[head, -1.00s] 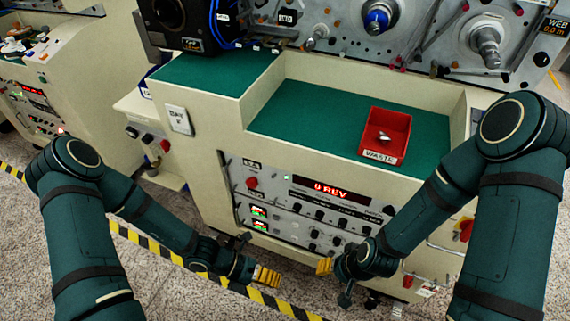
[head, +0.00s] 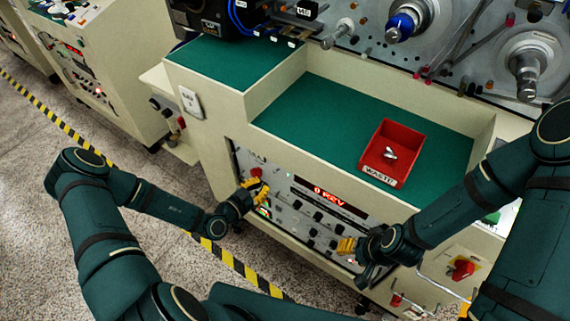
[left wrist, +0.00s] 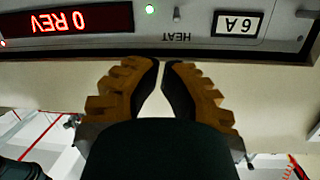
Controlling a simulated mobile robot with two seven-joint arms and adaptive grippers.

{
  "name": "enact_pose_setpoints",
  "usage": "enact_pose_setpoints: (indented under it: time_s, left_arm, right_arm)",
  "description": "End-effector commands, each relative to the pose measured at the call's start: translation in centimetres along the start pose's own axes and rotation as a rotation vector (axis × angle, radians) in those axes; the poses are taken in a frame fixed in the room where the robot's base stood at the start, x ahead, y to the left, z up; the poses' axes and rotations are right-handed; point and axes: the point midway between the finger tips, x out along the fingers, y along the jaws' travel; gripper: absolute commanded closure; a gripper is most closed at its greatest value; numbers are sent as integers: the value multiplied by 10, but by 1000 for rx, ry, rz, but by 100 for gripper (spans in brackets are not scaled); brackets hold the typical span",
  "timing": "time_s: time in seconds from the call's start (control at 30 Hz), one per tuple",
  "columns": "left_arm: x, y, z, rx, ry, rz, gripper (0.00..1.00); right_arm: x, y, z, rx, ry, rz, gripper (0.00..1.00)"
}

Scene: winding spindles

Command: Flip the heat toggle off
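The heat toggle (left wrist: 176,15) is a small dark lever beside the upside-down HEAT label (left wrist: 176,37) on the grey control panel (left wrist: 110,42) in the left wrist view. Its on or off position is too small to tell. My left gripper (left wrist: 161,63) has its yellow-backed fingers drawn together with dark tips almost meeting, nothing between them. It points at the panel's edge, just short of the label, apart from the toggle. In the head view my left gripper (head: 257,190) covers the panel's left part and hides the toggle. My right gripper (head: 346,246) is by the panel's lower right; its opening is unclear.
A green light (left wrist: 150,9), the red 0 REV display (left wrist: 68,19) and a 6A label (left wrist: 238,24) flank the toggle. A red knob (head: 255,172) is close to my left gripper. A red waste tray (head: 402,134) stands on the green top (head: 330,112).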

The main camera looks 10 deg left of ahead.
Motion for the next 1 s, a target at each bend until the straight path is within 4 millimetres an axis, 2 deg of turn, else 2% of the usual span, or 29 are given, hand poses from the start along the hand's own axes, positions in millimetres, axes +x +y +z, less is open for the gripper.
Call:
enact_pose_setpoints:
  time_s: [0.13, 0.53, 0.67, 1.0]
  left_arm:
    - [-1, -8, 3, -45, -7, -36, 100]
    - [4, -8, 3, -44, -6, -35, 100]
    - [19, -7, 3, -43, -4, -33, 100]
    - [77, -9, 4, -42, -5, -33, 100]
  right_arm:
    - [-1, 0, 0, 0, 0, 0, 53]
    - [0, 0, 0, -1, -1, 0, 53]
    - [2, 1, 1, -1, -2, 0, 53]
    - [10, 4, 5, -3, -10, -1, 53]
